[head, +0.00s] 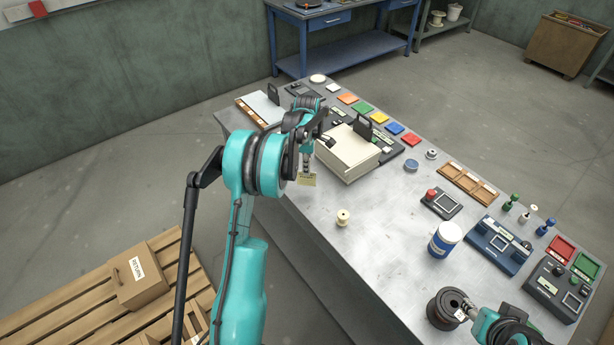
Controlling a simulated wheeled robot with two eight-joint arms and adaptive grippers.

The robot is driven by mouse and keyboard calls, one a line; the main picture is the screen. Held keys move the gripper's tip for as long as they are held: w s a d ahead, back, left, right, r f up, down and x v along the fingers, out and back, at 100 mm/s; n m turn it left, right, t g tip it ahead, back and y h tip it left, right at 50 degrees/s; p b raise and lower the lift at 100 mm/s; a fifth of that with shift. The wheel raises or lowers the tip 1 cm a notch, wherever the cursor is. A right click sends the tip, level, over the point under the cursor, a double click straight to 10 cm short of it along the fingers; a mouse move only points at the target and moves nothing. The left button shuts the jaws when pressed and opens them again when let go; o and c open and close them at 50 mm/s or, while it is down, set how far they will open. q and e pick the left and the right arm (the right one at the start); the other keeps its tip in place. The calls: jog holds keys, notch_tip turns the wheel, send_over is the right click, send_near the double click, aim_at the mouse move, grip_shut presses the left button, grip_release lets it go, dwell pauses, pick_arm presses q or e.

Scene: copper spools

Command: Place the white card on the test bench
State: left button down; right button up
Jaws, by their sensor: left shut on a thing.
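My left gripper (307,168) is shut on a small pale card (306,180), which looks cream here and has faint marks on it. It holds the card hanging upright at the near left edge of the grey metal bench (385,222), in front of a cream box-shaped device (347,155). I cannot tell whether the card touches the bench. My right gripper (468,314) shows only in part at the bottom right, beside a dark spool (447,309). Its fingers are too hidden to tell their state.
A row of coloured squares (379,115) lies along the far side of the bench. A small cream spool (343,217), a blue-and-white can (444,239) and a blue meter (498,246) stand on it. The bench middle is mostly clear. A pallet with a carton (140,277) is at left.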

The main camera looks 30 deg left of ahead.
pick_arm(q)
send_over(307, 185)
jog(key=shift+w+a+f+b, duration=0.15)
jog(key=shift+f+b, duration=0.2)
jog(key=shift+f, duration=1.7)
jog(key=c, duration=1.6)
grip_release()
jog(key=shift+f, duration=0.15)
